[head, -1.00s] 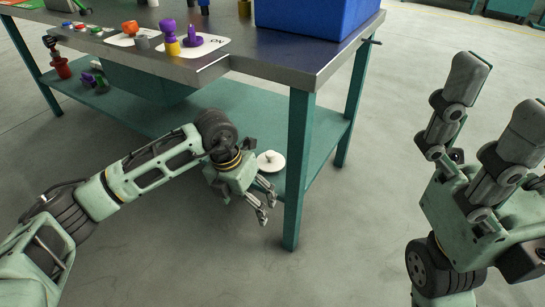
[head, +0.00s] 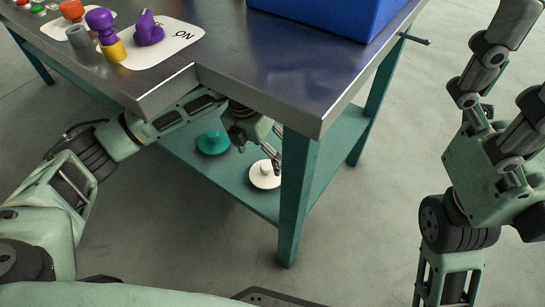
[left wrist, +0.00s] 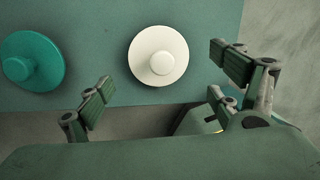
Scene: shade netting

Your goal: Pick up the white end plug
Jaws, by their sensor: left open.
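The white end plug (head: 264,175), a round disc with a small knob on top, lies on the green lower shelf (head: 240,196) of the workbench, beside the front leg. In the left wrist view the white end plug (left wrist: 158,55) sits ahead of and between the fingers. My left gripper (head: 276,150) reaches under the tabletop near the plug; the tabletop edge hides part of its arm. In the left wrist view my left gripper (left wrist: 165,82) is open and empty, its fingers apart. My right gripper (head: 500,60) is raised at the right, its fingers apart and nothing between them.
A teal end plug (head: 213,142) lies left of the white one on the shelf. The bench leg (head: 296,195) stands just right of the white plug. The metal tabletop (head: 230,70) overhangs the shelf and carries a blue bin (head: 330,15) and several coloured parts.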

